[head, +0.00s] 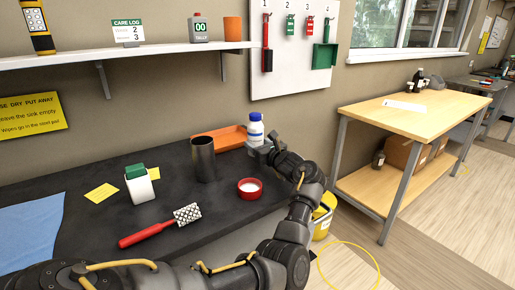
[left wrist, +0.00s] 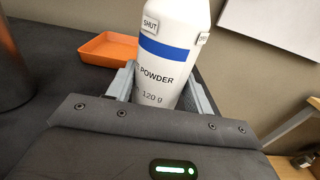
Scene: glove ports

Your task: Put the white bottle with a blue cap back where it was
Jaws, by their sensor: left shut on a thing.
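The white bottle with a blue cap (head: 256,131) is upright at the back right end of the dark counter (head: 100,222), just right of the orange tray. My left gripper (head: 262,150) is shut on its lower part. In the left wrist view the bottle (left wrist: 168,40) stands between the two fingers (left wrist: 160,95); it has a blue band, the word POWDER and small tags, one reading SHUT. Its cap is out of that view. I cannot tell whether its base touches the counter. My right gripper is not in view.
A shelf (head: 110,56) hangs above. A wooden table (head: 415,115) is right.

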